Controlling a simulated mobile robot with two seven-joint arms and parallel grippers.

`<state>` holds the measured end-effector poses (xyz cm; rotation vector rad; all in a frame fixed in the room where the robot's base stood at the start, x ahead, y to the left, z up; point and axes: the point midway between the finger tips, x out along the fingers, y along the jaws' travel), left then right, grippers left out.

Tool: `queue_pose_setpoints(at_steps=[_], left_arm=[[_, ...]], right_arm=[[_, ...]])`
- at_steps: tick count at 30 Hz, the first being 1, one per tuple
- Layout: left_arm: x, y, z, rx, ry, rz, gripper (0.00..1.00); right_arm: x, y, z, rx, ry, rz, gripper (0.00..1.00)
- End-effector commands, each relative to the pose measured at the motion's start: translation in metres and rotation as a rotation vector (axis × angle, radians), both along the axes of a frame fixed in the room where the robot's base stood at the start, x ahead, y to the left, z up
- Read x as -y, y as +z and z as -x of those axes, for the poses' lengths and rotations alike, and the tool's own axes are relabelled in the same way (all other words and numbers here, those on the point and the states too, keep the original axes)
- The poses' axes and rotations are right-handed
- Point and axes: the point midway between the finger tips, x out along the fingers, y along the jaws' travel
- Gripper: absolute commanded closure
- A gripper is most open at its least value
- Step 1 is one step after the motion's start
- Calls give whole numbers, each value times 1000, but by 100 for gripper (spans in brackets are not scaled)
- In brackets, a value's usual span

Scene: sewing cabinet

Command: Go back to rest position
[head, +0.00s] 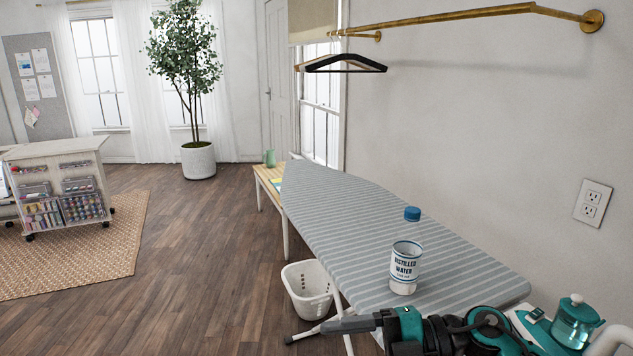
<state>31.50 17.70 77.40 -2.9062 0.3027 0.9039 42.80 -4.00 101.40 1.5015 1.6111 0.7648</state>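My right arm reaches in from the bottom right, teal and black. Its grey gripper (347,325) points left, level with the near end of the ironing board (350,220) and low in the picture. It is seen from the side, so I cannot tell whether its fingers are apart; I see nothing held in it. My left gripper is not in view. A white container labelled distilled water (405,268) stands upright on the board, apart from my gripper.
A teal and white iron (572,322) is at the bottom right, close beside my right arm. A white basket (308,290) stands on the floor left of the board. A black hanger (346,64) hangs from a brass rail (450,18).

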Motion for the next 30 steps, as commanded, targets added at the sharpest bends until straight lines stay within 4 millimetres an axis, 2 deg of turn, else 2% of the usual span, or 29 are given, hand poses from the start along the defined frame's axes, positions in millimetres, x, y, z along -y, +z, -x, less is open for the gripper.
queue_pose_setpoints(at_steps=[1,3,7,11,13,16,18,21,25,27,30], left_arm=[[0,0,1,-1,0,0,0],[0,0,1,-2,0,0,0],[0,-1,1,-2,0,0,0],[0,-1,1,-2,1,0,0],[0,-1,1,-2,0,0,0],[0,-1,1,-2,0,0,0],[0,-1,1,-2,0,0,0],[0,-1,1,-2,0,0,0],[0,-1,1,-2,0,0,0],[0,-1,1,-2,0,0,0],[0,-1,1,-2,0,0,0]], right_arm=[[-8,3,3,-33,-68,-126,36],[-9,9,-1,-78,-194,-282,36],[10,0,-13,-201,-484,-497,36],[46,-39,-19,-377,-817,-599,36],[69,-72,-13,-493,-997,-607,36],[99,-128,10,-679,-1236,-561,36],[114,-165,35,-807,-1368,-505,36],[128,-204,70,-957,-1493,-420,36],[135,-231,101,-1078,-1570,-343,36],[136,-238,110,-1110,-1588,-322,36],[137,-239,112,-1118,-1593,-316,36]])
